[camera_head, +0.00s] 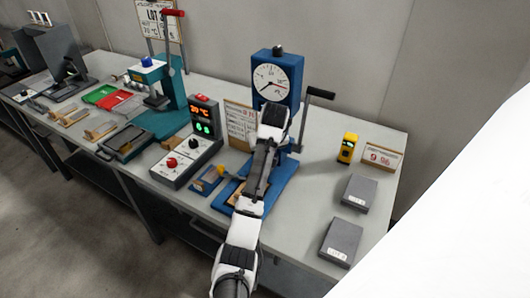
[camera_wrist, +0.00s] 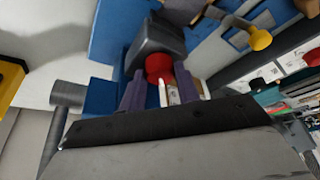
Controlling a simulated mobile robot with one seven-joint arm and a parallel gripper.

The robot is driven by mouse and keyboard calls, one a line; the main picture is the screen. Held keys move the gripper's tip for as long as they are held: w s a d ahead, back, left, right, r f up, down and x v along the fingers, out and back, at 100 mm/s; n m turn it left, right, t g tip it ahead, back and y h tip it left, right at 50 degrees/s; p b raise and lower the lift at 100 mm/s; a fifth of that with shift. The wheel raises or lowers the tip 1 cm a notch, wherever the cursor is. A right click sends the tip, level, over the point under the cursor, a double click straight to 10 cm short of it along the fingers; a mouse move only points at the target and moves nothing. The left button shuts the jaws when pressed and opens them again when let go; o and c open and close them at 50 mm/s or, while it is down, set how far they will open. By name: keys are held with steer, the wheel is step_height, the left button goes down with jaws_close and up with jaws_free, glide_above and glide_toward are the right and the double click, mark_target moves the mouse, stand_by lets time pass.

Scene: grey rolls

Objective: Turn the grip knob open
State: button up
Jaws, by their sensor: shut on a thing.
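The grip knob (camera_wrist: 158,64) is red and round and sits at a dark grey block (camera_wrist: 155,40) in the wrist view. My gripper (camera_wrist: 158,82) has one finger on each side of the knob and is shut on it. A pale strip shows between the fingers below the knob. In the head view, a blue tester (camera_head: 293,62) with a round dial stands on the bench, and my arm covers its middle. The knob and my fingertips are hidden there. I cannot tell how far the knob is turned.
A black-handled crank (camera_head: 320,92) sticks out right of the tester. A control box (camera_head: 188,158) with a red knob stands at left. A yellow device (camera_head: 347,148) and two grey blocks (camera_head: 359,193) stand at right. A yellow ball-ended lever (camera_wrist: 258,40) is near the gripper.

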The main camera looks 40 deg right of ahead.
stand_by(0.3)
steer(key=o, duration=1)
steer(key=shift+r, duration=0.15)
steer(key=shift+v, duration=6.8)
steer(key=shift+d, duration=0.1)
